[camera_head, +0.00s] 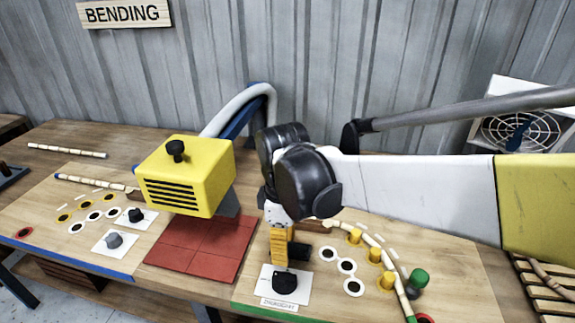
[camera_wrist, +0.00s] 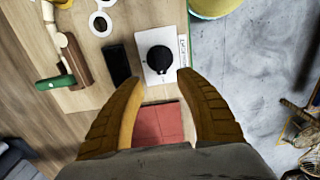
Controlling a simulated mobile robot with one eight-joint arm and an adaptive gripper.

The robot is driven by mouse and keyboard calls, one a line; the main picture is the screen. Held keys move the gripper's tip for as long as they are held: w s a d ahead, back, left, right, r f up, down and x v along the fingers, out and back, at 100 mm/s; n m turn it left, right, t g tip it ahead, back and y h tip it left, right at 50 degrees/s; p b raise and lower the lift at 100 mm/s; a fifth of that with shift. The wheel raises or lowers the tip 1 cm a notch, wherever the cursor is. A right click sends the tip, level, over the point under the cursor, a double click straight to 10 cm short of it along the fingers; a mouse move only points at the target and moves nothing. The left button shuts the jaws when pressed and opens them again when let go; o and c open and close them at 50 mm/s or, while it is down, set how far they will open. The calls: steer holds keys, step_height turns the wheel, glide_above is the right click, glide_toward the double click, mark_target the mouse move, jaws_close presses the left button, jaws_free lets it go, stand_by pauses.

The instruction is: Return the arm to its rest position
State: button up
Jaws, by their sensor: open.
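My gripper (camera_head: 283,262) points down at the front of the workbench, above a black knob (camera_head: 285,283) on a white labelled plate (camera_head: 264,284). In the wrist view the two orange-yellow fingers of my gripper (camera_wrist: 160,80) are spread apart with nothing held between them. The black knob (camera_wrist: 160,59) shows just beyond the fingertips there, and its white plate (camera_wrist: 151,75) lies under it. In the head view, I cannot tell whether the fingers touch the knob. My arm reaches in from the right, over the bench.
A yellow heater box (camera_head: 187,175) stands over red tiles (camera_head: 205,247), left of my gripper. Yellow pegs (camera_head: 375,254), a green peg (camera_head: 419,278) and a curved rattan rod (camera_head: 372,240) are at right. A fan (camera_head: 513,131) and grey wall (camera_head: 330,70) stand behind.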

steer(key=s+d+r+m+t, duration=0.2)
steer(key=s+d+m+t, duration=0.1)
steer(key=d+m, duration=0.5)
steer(key=s+d+r+m+t, duration=0.2)
steer(key=s+d+m+t, duration=0.2)
steer(key=d+m, duration=0.4)
steer(key=s+d, duration=0.1)
steer(key=d, duration=0.3)
steer(key=shift+d, duration=0.25)
steer(key=shift+s+r, duration=0.1)
